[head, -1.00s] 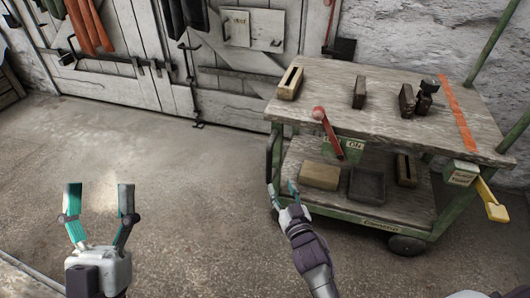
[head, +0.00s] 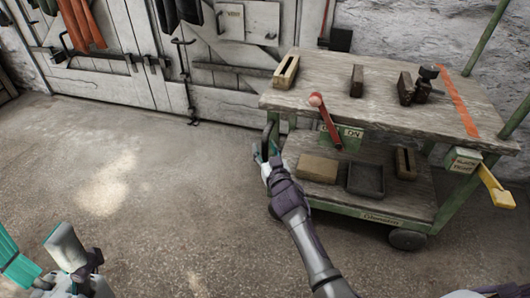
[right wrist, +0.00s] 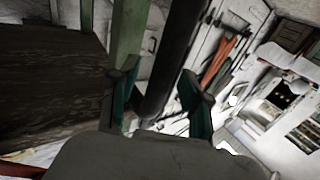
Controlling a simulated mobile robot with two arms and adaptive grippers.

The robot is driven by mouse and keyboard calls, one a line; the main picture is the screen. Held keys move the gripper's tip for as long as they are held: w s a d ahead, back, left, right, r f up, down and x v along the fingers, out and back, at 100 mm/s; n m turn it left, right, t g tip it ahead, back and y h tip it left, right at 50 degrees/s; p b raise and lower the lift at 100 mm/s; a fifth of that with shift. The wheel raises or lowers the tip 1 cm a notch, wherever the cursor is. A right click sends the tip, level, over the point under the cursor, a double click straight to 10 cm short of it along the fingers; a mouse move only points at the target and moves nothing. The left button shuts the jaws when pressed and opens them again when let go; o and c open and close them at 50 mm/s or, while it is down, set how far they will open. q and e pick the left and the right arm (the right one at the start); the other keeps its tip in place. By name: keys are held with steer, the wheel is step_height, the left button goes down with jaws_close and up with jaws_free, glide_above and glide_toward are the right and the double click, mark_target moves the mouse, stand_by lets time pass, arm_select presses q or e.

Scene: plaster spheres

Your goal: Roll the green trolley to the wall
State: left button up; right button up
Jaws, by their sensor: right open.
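The green trolley (head: 345,210) stands at the right in the head view, with wooden decks and a black upright handle bar (head: 267,140) at its left end. My right gripper (head: 266,160) is open at this bar. In the right wrist view the bar (right wrist: 172,70) runs between the open fingers (right wrist: 157,82); contact is unclear. A red lever (head: 326,122) with a round knob stands by a green plate reading "ON". My left gripper (head: 42,255) is open and empty at the lower left, partly cut off. The pale rough wall (head: 400,30) is behind the trolley.
Wooden blocks (head: 286,72) and a dark tool (head: 425,85) lie on the top deck; a wooden block (head: 317,168) and dark tray (head: 366,180) are below. A yellow handle (head: 496,187) sticks out right. White plank doors (head: 110,85) stand behind. The floor (head: 150,185) at left is clear.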

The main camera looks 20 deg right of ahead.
steer(key=shift+w, duration=0.2)
steer(key=shift+c, duration=0.3)
jaws_close()
steer(key=shift+s+d, duration=0.15)
